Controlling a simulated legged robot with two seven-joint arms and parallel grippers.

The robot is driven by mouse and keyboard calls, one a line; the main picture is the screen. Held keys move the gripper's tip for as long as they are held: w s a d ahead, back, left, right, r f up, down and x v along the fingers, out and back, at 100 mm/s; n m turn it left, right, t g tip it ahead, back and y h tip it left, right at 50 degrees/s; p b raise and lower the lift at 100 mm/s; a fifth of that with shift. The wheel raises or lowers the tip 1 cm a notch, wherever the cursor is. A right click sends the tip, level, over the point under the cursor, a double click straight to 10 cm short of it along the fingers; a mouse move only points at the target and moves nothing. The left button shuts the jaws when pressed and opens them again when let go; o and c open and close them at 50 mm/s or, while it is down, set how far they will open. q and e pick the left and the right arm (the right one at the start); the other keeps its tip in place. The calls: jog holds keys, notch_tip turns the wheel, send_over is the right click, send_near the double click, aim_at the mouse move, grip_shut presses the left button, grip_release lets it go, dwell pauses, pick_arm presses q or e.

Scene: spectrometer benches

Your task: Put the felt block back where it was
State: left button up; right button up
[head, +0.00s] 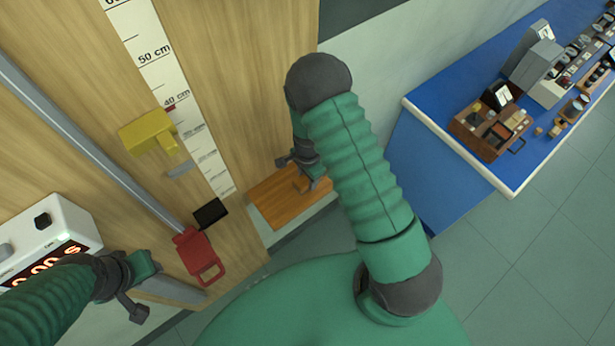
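No block is clearly recognisable as felt in the head view. A small black block (210,214) sits at the foot of the scale on the wooden board, just above a red bracket (198,255). My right gripper (301,172) points down over that shelf. Its fingers look spread, and its wrist hides part of them; I cannot tell whether it touches the orange-brown block. My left gripper (145,289) is open and empty at the lower left, beside the red bracket.
The wooden board (235,60) carries a centimetre scale (150,55), a yellow clamp (150,132) and a metal rail (90,145). A timer (45,240) stands at the left. The orange-brown shelf (275,205) is mostly bare. A blue bench (440,130) at right holds instruments.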

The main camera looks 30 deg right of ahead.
jog(key=o, duration=0.5)
jog(key=shift+w+d+f, duration=0.1)
jog(key=shift+w+f, duration=0.05)
jog(key=shift+w, duration=0.1)
jog(key=shift+c, duration=0.2)
jog(key=shift+d, duration=0.15)
jog(key=shift+s+d+r, duration=0.1)
jog(key=shift+r, duration=0.5)
notch_tip(320, 180, up, 11)
jog(key=b, duration=0.2)
pick_arm(q)
jog(key=shift+d+x, duration=0.15)
jog(key=shift+x, duration=0.45)
jog(key=shift+d+x, duration=0.15)
jog(key=shift+x, duration=0.5)
pick_arm(e)
jog(key=s+a+r+n+t, duration=0.2)
jog(key=s+a+r+n, duration=0.4)
jog(key=n, duration=1.1)
jog(key=shift+s+a+r+t, duration=0.35)
jog(key=shift+s+a, duration=0.5)
jog(key=shift+s, duration=0.7)
